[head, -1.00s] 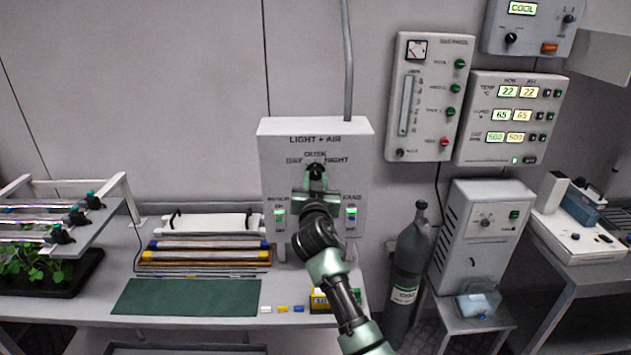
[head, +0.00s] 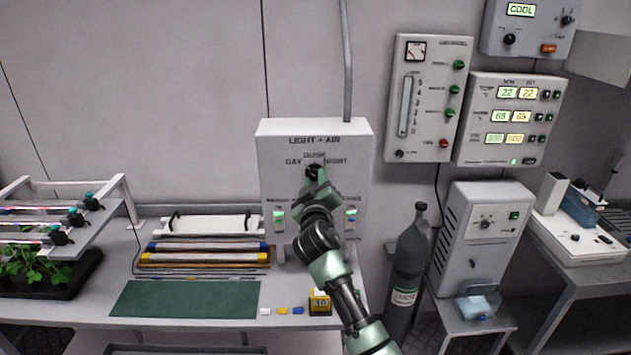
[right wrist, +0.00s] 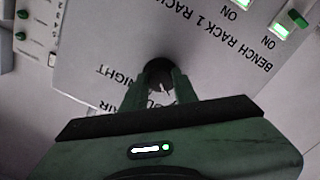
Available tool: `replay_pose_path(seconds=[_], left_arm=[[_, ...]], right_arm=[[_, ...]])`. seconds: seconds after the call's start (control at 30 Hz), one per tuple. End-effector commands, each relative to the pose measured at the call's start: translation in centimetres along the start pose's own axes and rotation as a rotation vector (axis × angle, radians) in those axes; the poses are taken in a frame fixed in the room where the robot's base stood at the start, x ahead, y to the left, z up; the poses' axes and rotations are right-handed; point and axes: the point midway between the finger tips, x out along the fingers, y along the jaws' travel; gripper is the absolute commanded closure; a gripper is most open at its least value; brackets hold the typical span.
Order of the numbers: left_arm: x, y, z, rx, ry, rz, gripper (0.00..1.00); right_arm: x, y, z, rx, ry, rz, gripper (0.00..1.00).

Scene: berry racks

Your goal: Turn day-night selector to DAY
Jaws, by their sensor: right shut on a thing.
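The day-night selector is a dark round knob (head: 312,171) on the white LIGHT + AIR box (head: 275,165). Labels DAY, DUSK and NIGHT stand around it, with DAY at left and NIGHT at right in the head view. My right gripper (head: 317,180) is at the knob, its fingers shut on it. In the right wrist view the knob (right wrist: 159,69) sits between the fingertips of my right gripper (right wrist: 158,84). The fingers hide much of the knob, and I cannot tell where its pointer stands. My left gripper is not in view.
Lit green switches (head: 279,219) sit lower on the box, on both sides of my right arm. A yellow timer-like block (head: 319,302) and a green mat (head: 185,298) lie on the bench (head: 90,308). A grey gas cylinder (head: 408,262) stands right of the bench.

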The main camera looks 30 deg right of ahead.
Motion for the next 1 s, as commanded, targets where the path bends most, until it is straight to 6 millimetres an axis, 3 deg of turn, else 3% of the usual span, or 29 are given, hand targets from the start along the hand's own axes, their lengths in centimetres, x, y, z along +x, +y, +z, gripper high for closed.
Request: replay_pose_path(seconds=[0.7,0.73,0.77,0.8,1.0], left_arm=[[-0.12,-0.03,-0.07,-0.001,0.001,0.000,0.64],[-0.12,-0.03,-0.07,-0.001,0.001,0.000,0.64],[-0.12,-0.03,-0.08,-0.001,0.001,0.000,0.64],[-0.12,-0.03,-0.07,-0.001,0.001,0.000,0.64],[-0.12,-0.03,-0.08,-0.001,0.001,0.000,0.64]], right_arm=[[0.00,0.03,0.01,-0.075,0.003,0.000,1.00],[0.00,0.03,0.01,-0.075,0.003,0.000,0.63],[0.00,0.02,0.01,-0.074,0.003,0.000,0.55],[0.00,0.02,0.01,-0.074,0.003,0.000,0.50],[0.00,0.01,0.01,-0.073,0.003,0.000,0.50]])
